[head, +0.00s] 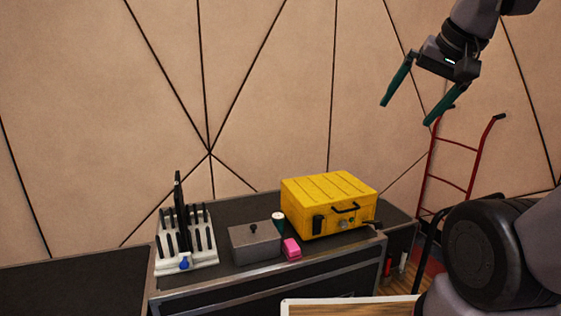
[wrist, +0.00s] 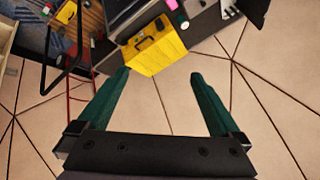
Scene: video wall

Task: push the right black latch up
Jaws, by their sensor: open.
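A yellow case (head: 325,195) with a ribbed lid and a black handle (head: 345,208) stands on the dark cabinet top. On its front, the left black latch (head: 318,224) stands upright. The right black latch (head: 371,223) sits at the right end of the front and looks closer to level, sticking outward. My gripper (head: 405,114) is open and empty, high above and to the right of the case, apart from everything. In the wrist view the yellow case (wrist: 155,52) shows beyond my open green fingers (wrist: 160,75); its latches are too small to tell there.
Left of the case are a grey box with a knob (head: 255,243), a pink block (head: 292,248), a small dark green can with a white top (head: 278,220) and a white rack (head: 187,258). A red hand truck (head: 450,180) stands to the right. The air around my gripper is clear.

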